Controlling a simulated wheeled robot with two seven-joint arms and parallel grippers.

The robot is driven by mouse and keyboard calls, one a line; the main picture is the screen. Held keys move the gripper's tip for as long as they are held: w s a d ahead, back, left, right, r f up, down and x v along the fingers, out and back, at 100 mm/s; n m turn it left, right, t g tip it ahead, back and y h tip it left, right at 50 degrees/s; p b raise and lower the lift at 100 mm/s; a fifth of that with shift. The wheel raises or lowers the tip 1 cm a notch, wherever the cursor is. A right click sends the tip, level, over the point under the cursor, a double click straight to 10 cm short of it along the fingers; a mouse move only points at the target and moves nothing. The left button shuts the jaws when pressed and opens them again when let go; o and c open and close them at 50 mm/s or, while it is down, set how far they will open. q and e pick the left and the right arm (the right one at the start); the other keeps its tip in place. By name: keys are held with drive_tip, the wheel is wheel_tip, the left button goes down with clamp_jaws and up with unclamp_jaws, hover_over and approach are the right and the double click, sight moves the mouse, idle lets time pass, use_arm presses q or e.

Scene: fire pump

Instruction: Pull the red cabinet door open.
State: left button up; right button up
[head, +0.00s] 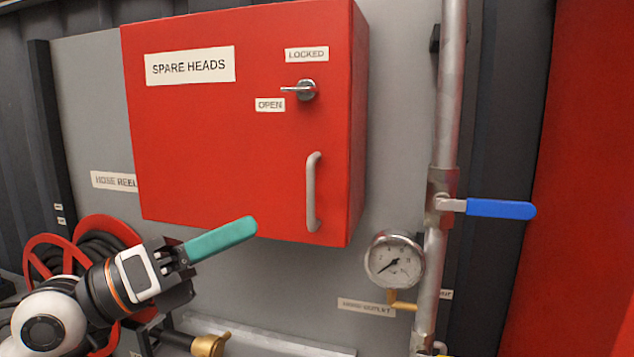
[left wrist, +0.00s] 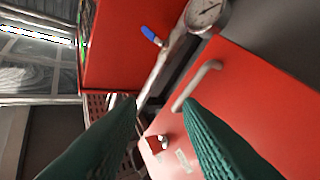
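The red cabinet door (head: 220,150) is shut flush on its box, labelled SPARE HEADS. A grey vertical bar handle (head: 312,192) is at its lower right; it also shows in the left wrist view (left wrist: 197,85). A small metal latch (head: 304,90) above the handle has its lever pointing left, just above the OPEN label (head: 270,105). My left gripper (head: 248,227) is at the cabinet's lower edge, left of the handle and not touching it. Its two green fingers are spread and empty in the left wrist view (left wrist: 156,103). My right gripper is not in view.
A vertical pipe with a blue lever valve (head: 500,209) and a pressure gauge (head: 394,261) stands right of the cabinet. A red hose reel (head: 108,230) is at the lower left. A brass fitting (head: 209,345) is below my left gripper.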

sight(308, 188)
use_arm(q)
drive_tip(key=shift+w+d+r+m+t+y+p, duration=0.5)
drive_tip(key=shift+w+d+y+p, duration=0.4)
drive_tip(key=shift+w+d, duration=0.4)
drive_tip(key=shift+w+d+r+m+t+y+p, duration=0.35)
drive_tip(key=shift+w+d+r+t+y+p, duration=0.15)
drive_tip(key=shift+w+d+y+p, duration=0.6)
drive_tip(key=shift+w+d+r+m+t+y+p, duration=0.45)
drive_tip(key=shift+w+d+r+y+p, duration=0.2)
drive_tip(key=shift+w+d, duration=0.8)
drive_tip(key=shift+s+d, duration=0.1)
drive_tip(key=shift+s, duration=0.05)
drive_tip(key=shift+c, duration=0.4)
clamp_jaws()
